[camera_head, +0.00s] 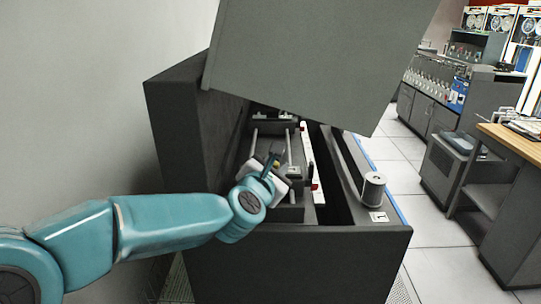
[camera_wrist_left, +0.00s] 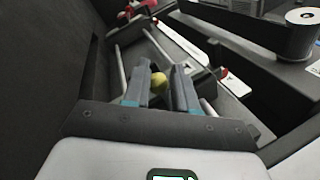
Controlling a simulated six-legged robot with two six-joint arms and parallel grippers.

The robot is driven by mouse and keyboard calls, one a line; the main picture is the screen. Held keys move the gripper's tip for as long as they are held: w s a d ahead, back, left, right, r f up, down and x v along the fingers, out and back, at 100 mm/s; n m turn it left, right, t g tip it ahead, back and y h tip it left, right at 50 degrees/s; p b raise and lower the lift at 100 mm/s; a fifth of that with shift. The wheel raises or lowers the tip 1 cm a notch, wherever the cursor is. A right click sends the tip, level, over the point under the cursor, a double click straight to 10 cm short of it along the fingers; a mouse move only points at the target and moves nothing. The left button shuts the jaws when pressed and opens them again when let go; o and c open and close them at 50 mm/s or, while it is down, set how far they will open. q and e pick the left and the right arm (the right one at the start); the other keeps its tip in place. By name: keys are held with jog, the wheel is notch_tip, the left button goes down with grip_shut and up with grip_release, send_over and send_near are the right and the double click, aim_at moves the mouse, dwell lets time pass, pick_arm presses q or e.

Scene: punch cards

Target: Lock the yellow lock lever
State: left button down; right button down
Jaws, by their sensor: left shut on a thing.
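The yellow lock lever shows as a small yellow knob (camera_head: 277,164) inside the dark open machine, mostly hidden by my gripper. My left gripper (camera_head: 274,161) reaches into the machine from the left and is at the lever. In the left wrist view, the rounded yellow end (camera_wrist_left: 181,77) sits between the two fingers of the gripper (camera_wrist_left: 166,82), which is shut on it. The lever's base and its exact angle are hidden. My right gripper is in neither view.
The machine's dark side wall (camera_head: 190,135) stands left of the gripper, and its raised grey lid (camera_head: 318,50) hangs above. A white strip with red tabs (camera_head: 306,155) and a grey roller (camera_head: 373,188) lie to the right. A wooden desk (camera_head: 515,142) stands farther right.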

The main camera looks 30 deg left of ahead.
pick_arm(q)
jog(key=shift+w+d+r+m+p, duration=0.15)
jog(key=shift+w+d+m+p, duration=0.15)
jog(key=shift+m+p, duration=0.5)
jog(key=c, duration=1.1)
grip_release()
jog(key=shift+o, duration=0.4)
jog(key=shift+s+a, duration=0.1)
jog(key=shift+s, duration=0.05)
jog(key=shift+d+g, duration=0.2)
jog(key=shift+g, duration=0.1)
